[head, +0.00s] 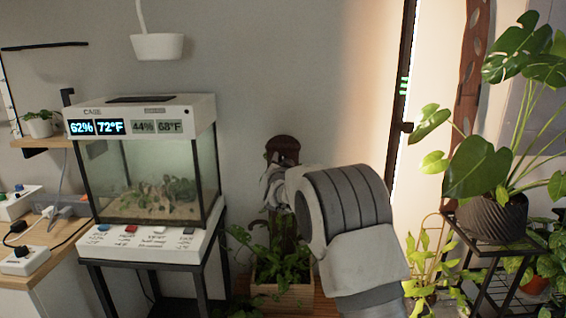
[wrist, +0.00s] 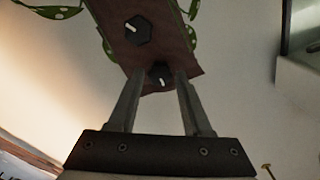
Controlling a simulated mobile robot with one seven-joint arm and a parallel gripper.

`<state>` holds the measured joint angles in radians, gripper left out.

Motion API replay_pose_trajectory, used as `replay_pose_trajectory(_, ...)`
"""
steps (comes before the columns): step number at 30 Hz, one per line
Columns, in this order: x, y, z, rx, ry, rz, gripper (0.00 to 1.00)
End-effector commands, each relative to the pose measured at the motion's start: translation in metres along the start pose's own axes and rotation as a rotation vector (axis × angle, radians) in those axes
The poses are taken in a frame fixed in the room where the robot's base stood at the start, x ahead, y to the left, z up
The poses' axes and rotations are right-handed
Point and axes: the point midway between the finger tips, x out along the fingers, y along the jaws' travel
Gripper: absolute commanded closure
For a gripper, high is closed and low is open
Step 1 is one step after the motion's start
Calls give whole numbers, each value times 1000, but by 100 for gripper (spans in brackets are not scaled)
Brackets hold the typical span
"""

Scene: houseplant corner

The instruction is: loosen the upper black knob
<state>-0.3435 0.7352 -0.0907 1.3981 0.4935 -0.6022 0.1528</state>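Two black knobs with white marks sit on a reddish-brown board (wrist: 165,45) in the wrist view. One knob (wrist: 138,30) is farther up the picture and looks larger. The other knob (wrist: 161,74) shows between the fingertips of my gripper (wrist: 160,78). The fingers are apart, one on each side of that knob, with a slim gap showing; I cannot tell whether they touch it. The wrist picture alone does not settle which knob is the upper one. In the head view, a brown upright piece (head: 283,146) stands behind my arm, which hides the knobs and most of the gripper.
Spotted green leaves (wrist: 55,12) edge the board in the wrist view. In the head view, a wooden planter (head: 283,298) stands below my arm. A glass terrarium (head: 150,180) on a black stand is to the left. A plant stand (head: 478,248) with potted plants is to the right.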

Motion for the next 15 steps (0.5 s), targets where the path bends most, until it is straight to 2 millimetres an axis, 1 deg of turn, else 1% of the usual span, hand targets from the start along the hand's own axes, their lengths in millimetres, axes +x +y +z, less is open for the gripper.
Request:
replay_pose_trajectory(1,0,0,0,0,0,0,40)
replay_pose_trajectory(2,0,0,0,1,0,0,34)
replay_pose_trajectory(3,0,0,0,1,0,0,33)
replay_pose_trajectory(11,0,0,0,1,0,1,33)
replay_pose_trajectory(15,-6,0,0,2,-1,1,33)
